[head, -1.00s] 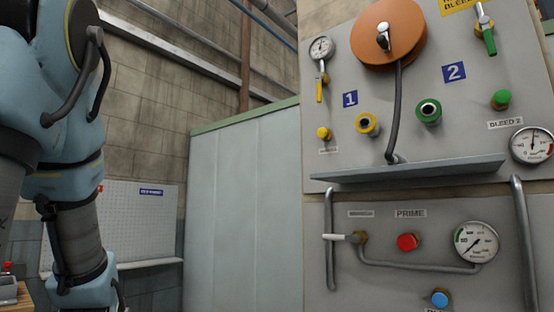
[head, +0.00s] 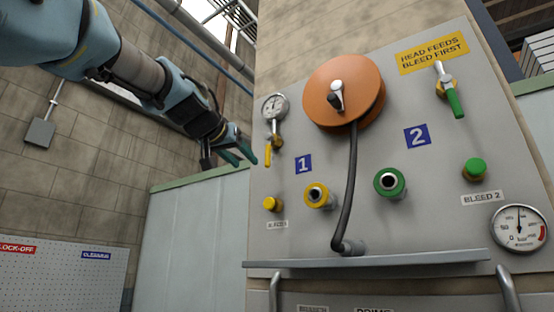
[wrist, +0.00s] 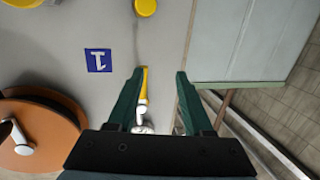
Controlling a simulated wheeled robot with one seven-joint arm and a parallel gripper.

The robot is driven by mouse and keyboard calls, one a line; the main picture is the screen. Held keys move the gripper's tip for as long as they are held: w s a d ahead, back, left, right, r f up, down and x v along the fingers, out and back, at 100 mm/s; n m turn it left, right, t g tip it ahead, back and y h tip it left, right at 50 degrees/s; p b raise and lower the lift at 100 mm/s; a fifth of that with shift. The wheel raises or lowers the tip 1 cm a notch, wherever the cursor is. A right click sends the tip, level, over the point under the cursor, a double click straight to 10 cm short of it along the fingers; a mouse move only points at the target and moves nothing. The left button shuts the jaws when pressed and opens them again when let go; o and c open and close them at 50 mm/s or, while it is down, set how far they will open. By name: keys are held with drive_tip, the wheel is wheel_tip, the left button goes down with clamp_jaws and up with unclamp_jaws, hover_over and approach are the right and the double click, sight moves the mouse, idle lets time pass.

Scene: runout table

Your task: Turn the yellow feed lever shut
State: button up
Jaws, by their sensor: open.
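The yellow feed lever (head: 267,155) hangs straight down from its brass valve below the small gauge, at the left of the panel. My gripper (head: 246,159) is open and empty just left of the lever in the head view, its dark green fingers pointing toward the panel. In the wrist view my gripper (wrist: 160,75) shows its two fingers spread, with the yellow lever (wrist: 145,85) showing between them, close beside the left finger. I cannot tell whether that finger touches it. The lever's valve end is partly hidden behind my gripper.
An orange disc (head: 335,92) stands out from the panel right of the lever. A small gauge (head: 275,106) sits above it, a yellow knob (head: 270,204) and a yellow port (head: 318,195) below. A shelf (head: 370,263) juts out lower down.

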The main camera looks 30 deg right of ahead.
drive_tip(key=h, duration=0.1)
approach(267, 154)
drive_tip(key=shift+m, duration=0.3)
drive_tip(key=p+x, duration=0.5)
drive_tip(key=x, duration=0.5)
drive_tip(key=shift+r, duration=0.15)
drive_tip(key=shift+w+d, duration=0.3)
clamp_jaws()
idle(0.4)
